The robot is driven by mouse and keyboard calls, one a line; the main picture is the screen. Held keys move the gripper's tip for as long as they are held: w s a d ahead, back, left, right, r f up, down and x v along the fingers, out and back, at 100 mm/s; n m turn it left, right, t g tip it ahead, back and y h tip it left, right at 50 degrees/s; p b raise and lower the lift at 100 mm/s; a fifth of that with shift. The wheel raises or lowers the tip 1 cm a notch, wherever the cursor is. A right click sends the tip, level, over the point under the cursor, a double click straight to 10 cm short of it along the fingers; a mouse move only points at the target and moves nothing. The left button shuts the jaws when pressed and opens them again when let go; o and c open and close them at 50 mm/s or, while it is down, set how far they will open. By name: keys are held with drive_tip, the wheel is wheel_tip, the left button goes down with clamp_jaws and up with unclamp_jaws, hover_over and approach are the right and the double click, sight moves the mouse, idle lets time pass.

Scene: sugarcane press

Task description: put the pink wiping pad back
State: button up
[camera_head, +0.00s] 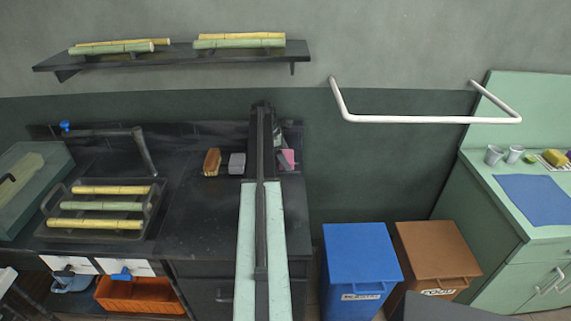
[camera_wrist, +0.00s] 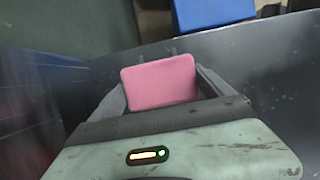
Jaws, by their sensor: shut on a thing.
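The pink wiping pad (camera_wrist: 160,82) is between the two fingers of my gripper (camera_wrist: 163,88), which is shut on it, in the wrist view. In the head view the pad (camera_head: 288,158) shows as a small pink patch just right of my arm, over the right back part of the dark counter (camera_head: 215,225). My arm hides part of the counter there. I cannot tell whether the pad touches the counter.
A brown brush (camera_head: 212,162) and a grey block (camera_head: 237,164) stand left of my arm. A tray (camera_head: 152,228) holds cane pieces. A blue bin (camera_head: 358,270) and a brown bin (camera_head: 436,252) stand right of the counter. A white rail (camera_head: 425,119) juts from the wall.

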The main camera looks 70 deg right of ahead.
drive_tip(key=shift+f, duration=0.25)
drive_tip(key=shift+f+b, duration=0.45)
drive_tip(key=shift+f, duration=0.25)
drive_tip(key=shift+r, duration=0.1)
drive_tip(key=o, duration=0.9)
drive_tip(key=shift+r, duration=0.1)
